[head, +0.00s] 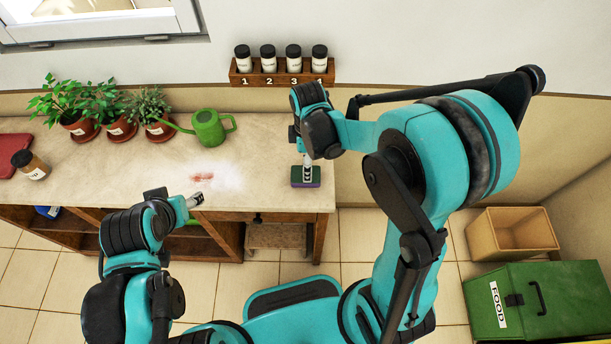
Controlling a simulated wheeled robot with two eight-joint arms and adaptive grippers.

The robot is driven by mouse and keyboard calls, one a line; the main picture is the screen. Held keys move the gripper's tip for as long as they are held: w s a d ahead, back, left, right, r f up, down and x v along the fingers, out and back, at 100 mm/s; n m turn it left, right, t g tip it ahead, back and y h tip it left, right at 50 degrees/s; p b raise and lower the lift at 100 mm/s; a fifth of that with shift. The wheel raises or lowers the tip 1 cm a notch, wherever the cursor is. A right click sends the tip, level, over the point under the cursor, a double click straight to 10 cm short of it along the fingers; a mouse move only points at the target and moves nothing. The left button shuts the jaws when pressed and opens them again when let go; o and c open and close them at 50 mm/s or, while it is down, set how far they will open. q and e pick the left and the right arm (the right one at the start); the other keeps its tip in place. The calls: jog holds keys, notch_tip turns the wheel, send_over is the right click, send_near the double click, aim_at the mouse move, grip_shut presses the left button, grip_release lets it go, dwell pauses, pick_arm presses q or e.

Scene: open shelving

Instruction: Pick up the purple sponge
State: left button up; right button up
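The purple sponge (311,184) has a dark green top layer and lies at the right end of the counter, close to the front edge. My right gripper (307,172) points down at the sponge, with its fingertips over or at its top. From this angle I cannot tell whether the fingers grip it. My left gripper (197,200) is at the counter's front edge, well left of the sponge, with nothing visible in it. Its finger opening is too small to make out.
The counter (260,150) bears a reddish stain (202,177) in a whitish patch, a green watering can (208,128), several potted plants (117,127) and a brown-capped jar (30,165). A numbered spice rack (282,72) hangs behind. A green FOOD bin (535,300) and open box (510,232) stand right.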

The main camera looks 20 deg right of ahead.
jog(key=f, duration=0.2)
jog(key=f+b, duration=0.1)
jog(key=f, duration=0.1)
jog(key=f+b, duration=0.1)
jog(key=f, duration=0.1)
jog(key=shift+a+f, duration=0.2)
jog(key=shift+a, duration=0.1)
jog(key=shift+s, duration=0.1)
jog(key=c, duration=0.8)
jog(key=shift+c, duration=0.3)
jog(key=shift+r, duration=0.15)
notch_tip(320, 180, up, 4)
jog(key=shift+r+p, duration=0.2)
jog(key=shift+p, duration=0.65)
jog(key=s+d+r+p, duration=0.1)
jog(key=s+r, duration=0.1)
jog(key=s, duration=0.1)
jog(key=s+d+r+p, duration=0.1)
jog(key=s+d+r, duration=0.1)
jog(key=s, duration=0.2)
jog(key=s+d+r+p, duration=0.1)
jog(key=s+d+r, duration=0.1)
jog(key=s, duration=0.1)
jog(key=shift+s+r, duration=0.2)
jog(key=shift+s, duration=0.1)
